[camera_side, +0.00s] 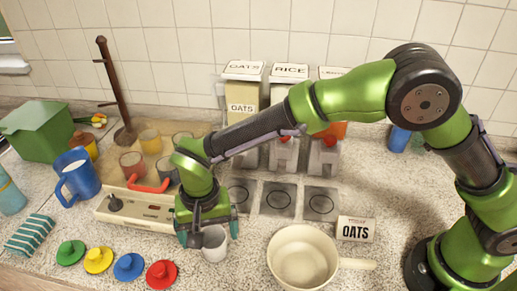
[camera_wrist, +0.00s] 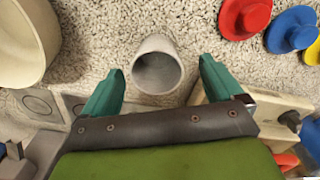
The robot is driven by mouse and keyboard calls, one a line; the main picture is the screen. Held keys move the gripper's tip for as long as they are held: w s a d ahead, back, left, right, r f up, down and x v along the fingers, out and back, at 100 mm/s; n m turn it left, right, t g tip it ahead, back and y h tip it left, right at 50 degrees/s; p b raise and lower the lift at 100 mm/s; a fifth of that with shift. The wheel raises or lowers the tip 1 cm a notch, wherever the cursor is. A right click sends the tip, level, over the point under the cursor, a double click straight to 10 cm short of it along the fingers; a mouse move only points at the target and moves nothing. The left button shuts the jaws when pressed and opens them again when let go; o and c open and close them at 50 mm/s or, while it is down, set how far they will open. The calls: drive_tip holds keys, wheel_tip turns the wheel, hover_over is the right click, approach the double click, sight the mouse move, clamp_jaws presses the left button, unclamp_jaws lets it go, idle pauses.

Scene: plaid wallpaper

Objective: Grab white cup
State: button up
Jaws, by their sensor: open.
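The white cup (camera_side: 215,246) stands on the speckled counter below my gripper in the side view. In the wrist view the white cup (camera_wrist: 157,66) shows its open mouth, between and a little beyond the two fingertips. My gripper (camera_side: 209,236) is open and points down, with one finger on each side of the cup. In the wrist view the teal fingers of my gripper (camera_wrist: 160,72) are wide apart, with a gap between each finger and the cup. The gripper hides part of the cup in the side view.
A cream pan (camera_side: 302,257) stands to the right of the cup. Coloured knobbed lids, including a red one (camera_side: 162,273), lie to the left.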

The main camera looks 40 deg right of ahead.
sight(213, 242)
drive_tip(key=f, duration=0.4)
drive_tip(key=shift+d, duration=0.2)
drive_tip(key=c, duration=1.1)
